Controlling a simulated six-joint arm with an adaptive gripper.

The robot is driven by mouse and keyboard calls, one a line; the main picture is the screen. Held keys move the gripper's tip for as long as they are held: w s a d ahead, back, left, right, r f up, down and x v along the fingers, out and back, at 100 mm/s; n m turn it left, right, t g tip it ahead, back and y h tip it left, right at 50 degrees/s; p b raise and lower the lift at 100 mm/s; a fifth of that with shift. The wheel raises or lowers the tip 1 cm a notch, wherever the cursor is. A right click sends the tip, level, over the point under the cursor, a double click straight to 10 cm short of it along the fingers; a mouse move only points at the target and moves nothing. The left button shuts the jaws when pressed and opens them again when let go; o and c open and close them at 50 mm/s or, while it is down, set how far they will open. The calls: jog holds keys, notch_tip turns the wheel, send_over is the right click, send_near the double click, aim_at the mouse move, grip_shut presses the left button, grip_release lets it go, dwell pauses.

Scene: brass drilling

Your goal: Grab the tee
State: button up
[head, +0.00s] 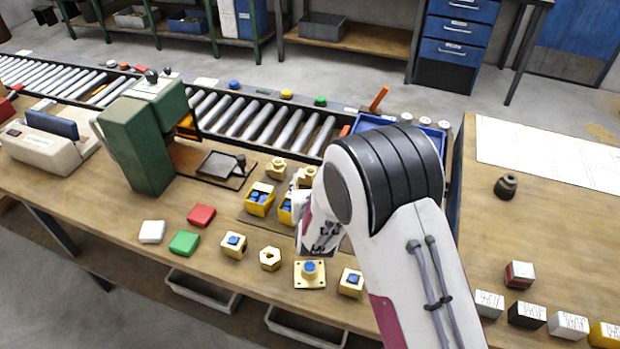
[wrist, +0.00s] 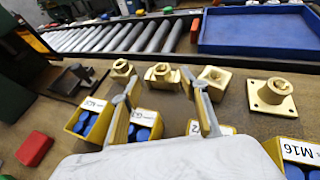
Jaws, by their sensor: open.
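Several brass fittings stand in a row at the back of the bench mat. In the wrist view, one brass fitting with a round top opening and a blocky body (wrist: 162,76), perhaps the tee, appears between my fingertips. Another round-topped brass fitting (wrist: 122,69) is to its left, a wider one (wrist: 214,79) to its right, and a square-flanged one (wrist: 272,94) farther right. I cannot tell surely which is the tee. My gripper (wrist: 159,84) is open and empty, above the yellow bins and short of the row. In the head view my arm hides part of the row.
Yellow bins with blue pieces (head: 260,198) stand below the row. Nearer the front edge are several brass parts, including a hex piece (head: 270,258) and a flanged piece (head: 310,275). A roller conveyor (head: 265,122) and blue tray (wrist: 250,30) lie behind; a green machine (head: 138,140) stands left.

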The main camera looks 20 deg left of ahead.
aim_at(310, 170)
jog(key=shift+f+x, duration=0.2)
jog(key=shift+x, duration=2.35)
jog(key=shift+d, duration=0.1)
grip_shut()
jog(key=shift+r, duration=0.1)
